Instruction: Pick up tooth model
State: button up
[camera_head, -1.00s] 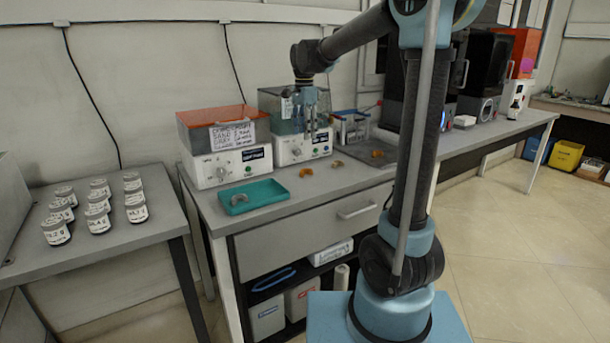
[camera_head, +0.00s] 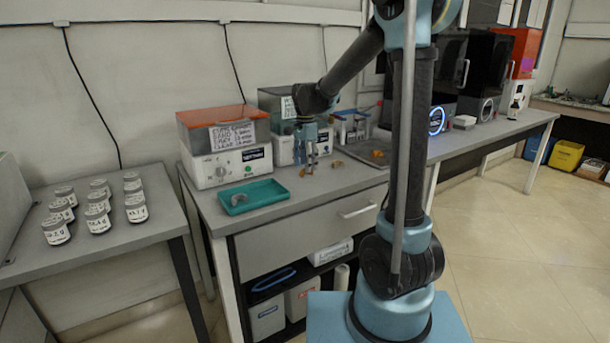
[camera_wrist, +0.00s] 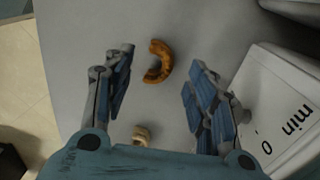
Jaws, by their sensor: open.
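An orange, arch-shaped tooth model (camera_wrist: 158,62) lies flat on the grey table in the wrist view, between and beyond my fingertips. A smaller beige model (camera_wrist: 141,135) lies closer to the gripper's palm and is partly hidden by it. My gripper (camera_wrist: 160,75) is open and empty, with a finger on each side of the orange model. In the head view my gripper (camera_head: 309,167) points down above the bench, and an orange model beneath it is partly covered by the fingers. Another small model (camera_head: 337,163) shows just right of the gripper. A grey model (camera_head: 240,199) lies in the teal tray (camera_head: 268,200).
A metal tray with an orange model (camera_head: 377,153) lies to the right. Several jars (camera_head: 98,220) stand on the left table.

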jog(key=shift+f, duration=1.1)
jog(key=c, duration=0.9)
notch_tip(320, 180, up, 11)
jog(key=shift+s+f, duration=0.1)
jog(key=shift+f, duration=0.05)
